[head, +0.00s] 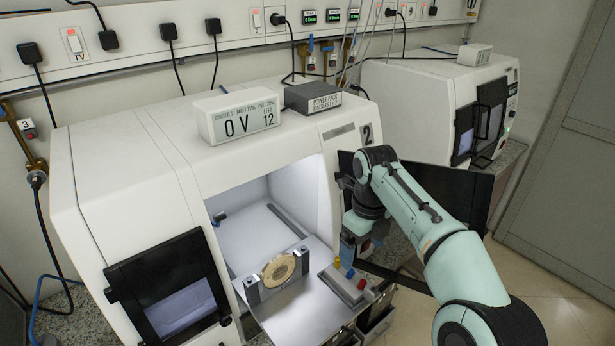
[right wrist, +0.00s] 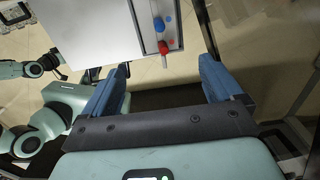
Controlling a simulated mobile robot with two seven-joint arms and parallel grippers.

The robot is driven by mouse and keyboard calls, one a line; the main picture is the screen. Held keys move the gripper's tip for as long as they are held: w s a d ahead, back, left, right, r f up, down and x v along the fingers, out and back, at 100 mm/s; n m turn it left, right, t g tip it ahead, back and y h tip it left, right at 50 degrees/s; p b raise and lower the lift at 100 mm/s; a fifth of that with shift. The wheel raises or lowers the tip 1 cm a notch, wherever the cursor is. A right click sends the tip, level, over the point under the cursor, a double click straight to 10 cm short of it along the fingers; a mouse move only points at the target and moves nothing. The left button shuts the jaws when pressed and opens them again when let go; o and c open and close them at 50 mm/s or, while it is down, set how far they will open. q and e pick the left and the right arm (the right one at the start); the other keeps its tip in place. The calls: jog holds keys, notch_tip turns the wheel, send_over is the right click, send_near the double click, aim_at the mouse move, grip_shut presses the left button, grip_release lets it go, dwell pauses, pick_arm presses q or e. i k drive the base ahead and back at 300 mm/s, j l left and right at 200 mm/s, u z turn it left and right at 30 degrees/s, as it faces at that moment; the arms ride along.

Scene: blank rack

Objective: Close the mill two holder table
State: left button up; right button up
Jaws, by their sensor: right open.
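Mill two (head: 100,170) is the white machine marked "2", with its front opening uncovered and lit inside. Its holder table (head: 300,318) is slid out past the opening. A round tan disc (head: 279,269) stands upright in the metal holder on it. A grey block with small blue, yellow and red knobs (head: 361,284) sits at the table's right side. My right gripper (head: 352,246) is just right of the table, close to these knobs. In the right wrist view its blue fingers (right wrist: 162,78) are apart and empty, with the red knob (right wrist: 164,47) just beyond them. My left gripper is not seen.
A dark door panel (head: 440,190) stands open to the right of the opening, behind my right arm. A second white mill (head: 415,95) stands at the back right. A display box (head: 238,116) and a power pack (head: 312,97) rest on mill two. Floor is free at right.

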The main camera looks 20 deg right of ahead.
aim_at(306, 309)
jog(key=k, duration=1)
